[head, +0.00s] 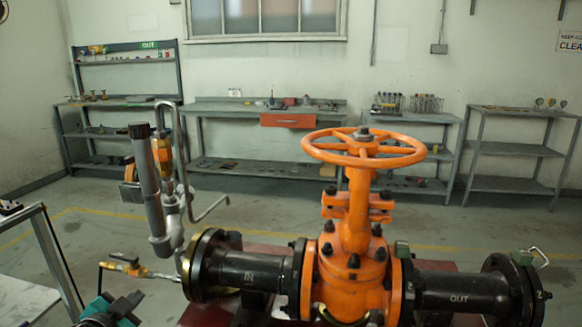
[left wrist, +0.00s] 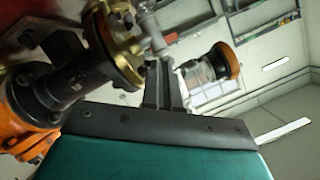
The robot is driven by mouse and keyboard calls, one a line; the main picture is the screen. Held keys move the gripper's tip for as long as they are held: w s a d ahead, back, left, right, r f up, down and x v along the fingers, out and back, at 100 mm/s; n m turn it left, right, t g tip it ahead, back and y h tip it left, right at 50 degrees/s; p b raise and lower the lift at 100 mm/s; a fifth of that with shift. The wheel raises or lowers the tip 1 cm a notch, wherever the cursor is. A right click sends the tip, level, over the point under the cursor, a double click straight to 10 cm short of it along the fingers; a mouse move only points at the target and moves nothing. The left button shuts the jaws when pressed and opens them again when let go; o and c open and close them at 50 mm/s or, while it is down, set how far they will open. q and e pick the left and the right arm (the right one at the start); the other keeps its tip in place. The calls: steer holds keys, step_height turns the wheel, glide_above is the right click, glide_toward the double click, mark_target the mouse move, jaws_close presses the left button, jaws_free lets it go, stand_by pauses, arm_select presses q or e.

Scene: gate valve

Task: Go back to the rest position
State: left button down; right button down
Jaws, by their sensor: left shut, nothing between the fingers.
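The orange gate valve (head: 352,270) with its round orange handwheel (head: 364,148) stands in the black pipe line in the head view. My left gripper (head: 122,308) shows as a teal and black shape at the lower left of the head view, left of the pipe's end flange (head: 205,265) and apart from the valve. In the left wrist view, the fingers of my left gripper (left wrist: 165,85) are together and empty. The pipe flange (left wrist: 118,48) appears beyond them at the left. My right gripper is out of sight.
A grey upright pipe (head: 150,190) and a small yellow-handled valve (head: 125,264) stand close to my left gripper. A metal-framed table (head: 55,250) is at the left edge. A workbench (head: 230,112) and shelves (head: 515,150) line the back wall, with open floor before them.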

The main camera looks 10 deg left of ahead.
arm_select(q)
steer(key=s+d+f+n+g+h, duration=0.1)
steer(key=s+d+f, duration=0.4)
steer(key=s+d, duration=0.5)
steer(key=s+d+f+n+g+h+p, duration=0.1)
steer(key=s+d+f+n+g+h, duration=0.1)
steer(key=s+d+f, duration=0.4)
steer(key=s+d, duration=0.5)
steer(key=d, duration=0.3)
steer(key=shift+f+n+h+p, duration=0.15)
steer(key=shift+n+h+p, duration=0.15)
steer(key=shift+n+h, duration=0.1)
